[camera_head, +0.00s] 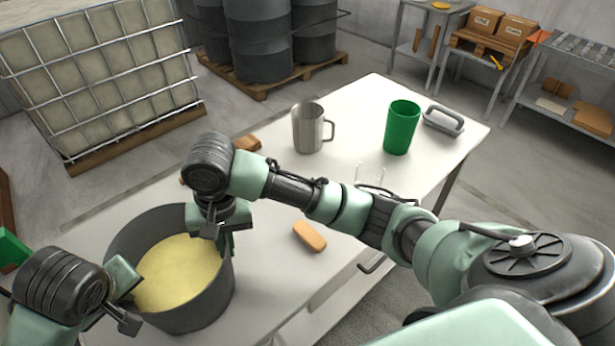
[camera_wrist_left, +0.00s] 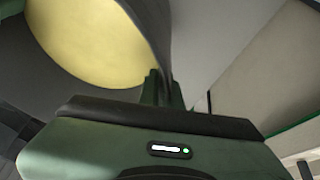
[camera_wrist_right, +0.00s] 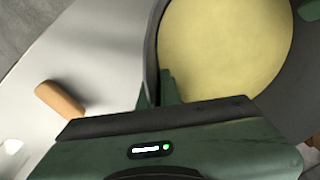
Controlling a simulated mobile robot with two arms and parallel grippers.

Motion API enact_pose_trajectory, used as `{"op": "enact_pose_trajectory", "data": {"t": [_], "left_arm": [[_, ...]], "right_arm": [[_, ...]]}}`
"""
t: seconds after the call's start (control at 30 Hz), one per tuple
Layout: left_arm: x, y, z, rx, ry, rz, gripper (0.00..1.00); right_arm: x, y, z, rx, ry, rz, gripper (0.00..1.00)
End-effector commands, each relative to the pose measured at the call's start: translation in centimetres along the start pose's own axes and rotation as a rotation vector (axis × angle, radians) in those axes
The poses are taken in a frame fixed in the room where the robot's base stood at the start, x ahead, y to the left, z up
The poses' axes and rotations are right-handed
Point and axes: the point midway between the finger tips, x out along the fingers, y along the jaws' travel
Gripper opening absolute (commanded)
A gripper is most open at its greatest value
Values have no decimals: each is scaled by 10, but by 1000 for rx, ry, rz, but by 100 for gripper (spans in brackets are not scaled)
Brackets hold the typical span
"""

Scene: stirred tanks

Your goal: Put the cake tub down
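The cake tub (camera_head: 218,290) is a wide dark grey round tub with a pale yellow filling, at the table's near left. It looks level; I cannot tell whether its base touches the table. My left gripper (camera_head: 128,303) is at the tub's left rim, and my right gripper (camera_head: 217,222) is at its right rim. In the left wrist view, the fingers (camera_wrist_left: 162,88) are closed on the tub wall (camera_wrist_left: 155,35). In the right wrist view, the fingers (camera_wrist_right: 160,90) are likewise on the wall (camera_wrist_right: 151,45).
The white table (camera_head: 350,110) also bears a steel mug (camera_head: 308,130), a green cup (camera_head: 401,128), a grey handled tool (camera_head: 443,121) and an orange-brown block (camera_head: 309,236) to the tub's right. A clear glass (camera_head: 370,174) stands behind my right arm. Drums (camera_head: 258,45) stand beyond.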

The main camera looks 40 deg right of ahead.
Motion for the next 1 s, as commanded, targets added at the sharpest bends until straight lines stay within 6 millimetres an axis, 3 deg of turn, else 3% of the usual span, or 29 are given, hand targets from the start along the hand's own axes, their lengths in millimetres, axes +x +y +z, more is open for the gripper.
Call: {"op": "enact_pose_trajectory", "data": {"t": [0.07,0.1,0.17,0.57,1.0], "left_arm": [[1,-4,-4,-10,8,-14,0],[3,-5,-2,-9,2,-18,13],[3,-5,-2,-8,3,-16,27],[-3,-1,-2,-2,6,-4,27],[-54,0,0,2,16,-6,27]], "right_arm": [[-1,3,-3,6,6,5,0],[1,4,-2,6,3,9,12],[1,3,-2,6,3,8,25],[1,1,0,1,1,2,25],[0,0,0,1,0,1,25]]}}
